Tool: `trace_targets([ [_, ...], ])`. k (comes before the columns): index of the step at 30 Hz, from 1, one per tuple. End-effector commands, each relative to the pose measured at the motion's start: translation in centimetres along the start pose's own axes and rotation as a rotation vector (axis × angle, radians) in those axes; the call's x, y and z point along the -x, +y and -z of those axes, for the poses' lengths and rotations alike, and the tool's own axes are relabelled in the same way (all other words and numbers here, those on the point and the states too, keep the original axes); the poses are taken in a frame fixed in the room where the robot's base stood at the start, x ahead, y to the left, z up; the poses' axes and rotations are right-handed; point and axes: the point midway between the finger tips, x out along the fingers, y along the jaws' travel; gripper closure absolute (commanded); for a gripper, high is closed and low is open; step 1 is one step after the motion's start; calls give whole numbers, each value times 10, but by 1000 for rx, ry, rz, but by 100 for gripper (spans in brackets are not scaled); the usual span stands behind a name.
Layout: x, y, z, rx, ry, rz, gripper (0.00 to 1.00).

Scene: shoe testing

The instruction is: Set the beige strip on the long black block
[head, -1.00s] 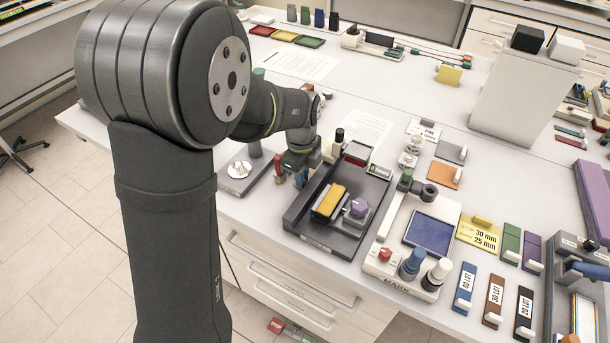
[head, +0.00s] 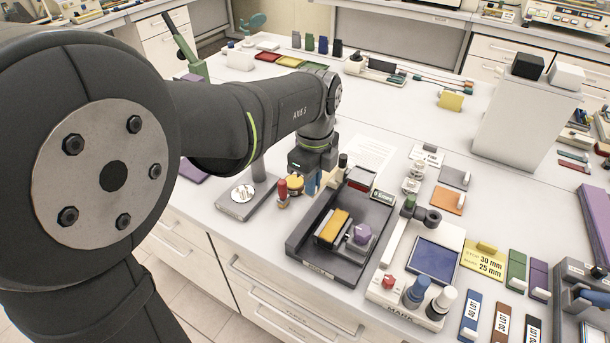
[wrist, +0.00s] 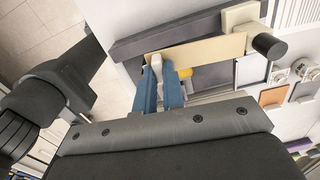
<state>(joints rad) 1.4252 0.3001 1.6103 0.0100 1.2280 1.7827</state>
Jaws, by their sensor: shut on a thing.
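The beige strip (wrist: 198,55) is a thin, long plate seen nearly lengthwise in the wrist view. My gripper (wrist: 160,65), with blue fingers, is shut on it near its left part. A long black block (wrist: 185,32) runs alongside and behind the strip in that view; I cannot tell whether they touch. The strip is not clearly visible there, being small or hidden by my gripper.
A cream block with a black cylinder (wrist: 268,45) stands by the strip's right end. The fixture carries a yellow block (head: 332,227) and a purple knob (head: 362,234). A marking station with a blue pad (head: 432,260) stands right; a grey plate with a post (head: 240,198) stands left.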

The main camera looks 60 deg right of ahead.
Motion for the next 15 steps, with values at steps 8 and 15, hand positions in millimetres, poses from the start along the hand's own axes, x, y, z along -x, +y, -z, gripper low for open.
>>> trace_targets([
  [8, 14, 37, 60, 51, 8, 0, 100],
  [15, 14, 43, 68, 70, 11, -1, 100],
])
